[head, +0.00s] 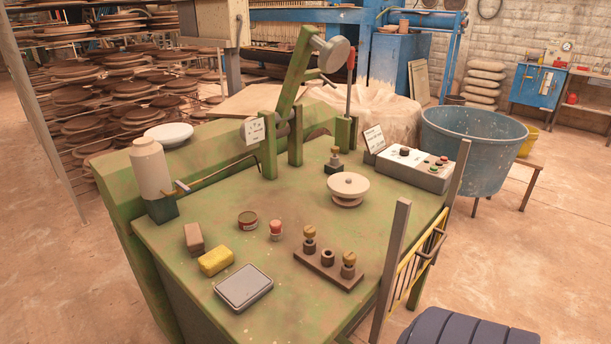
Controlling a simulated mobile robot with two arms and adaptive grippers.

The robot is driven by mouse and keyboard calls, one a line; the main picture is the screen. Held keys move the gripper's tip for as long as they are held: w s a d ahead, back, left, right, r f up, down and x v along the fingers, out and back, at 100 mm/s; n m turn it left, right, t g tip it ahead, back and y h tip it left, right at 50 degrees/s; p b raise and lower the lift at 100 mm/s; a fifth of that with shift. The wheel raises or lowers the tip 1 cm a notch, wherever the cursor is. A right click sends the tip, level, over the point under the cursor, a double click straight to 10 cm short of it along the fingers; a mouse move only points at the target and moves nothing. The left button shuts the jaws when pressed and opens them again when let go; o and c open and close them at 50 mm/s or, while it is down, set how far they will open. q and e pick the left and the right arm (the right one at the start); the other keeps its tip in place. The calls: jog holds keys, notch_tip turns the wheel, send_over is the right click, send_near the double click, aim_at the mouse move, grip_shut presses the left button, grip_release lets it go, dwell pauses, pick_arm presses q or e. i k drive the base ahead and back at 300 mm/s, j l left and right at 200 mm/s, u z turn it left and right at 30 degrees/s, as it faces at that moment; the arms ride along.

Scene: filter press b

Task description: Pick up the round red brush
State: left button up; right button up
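No plainly recognisable round red brush stands out. Two small round reddish things stand near the middle of the green machine table (210,246). One is a low brownish-red round piece with a pale band, like a tin (248,221). Just right of it is a small upright piece with a red top and pale lower part (276,230). I cannot tell whether either one is the brush. They stand apart from each other. Neither of my grippers is in view.
In front lie a brown block (194,239), a yellow sponge (216,261) and a grey flat box (243,287). To the right are a wooden holder with knobbed pieces (326,269), a cream round dish (348,187) and a control box (415,169). A white bottle (149,169) stands left.

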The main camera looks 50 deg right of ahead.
aim_at(276, 231)
jog(key=z, duration=1.45)
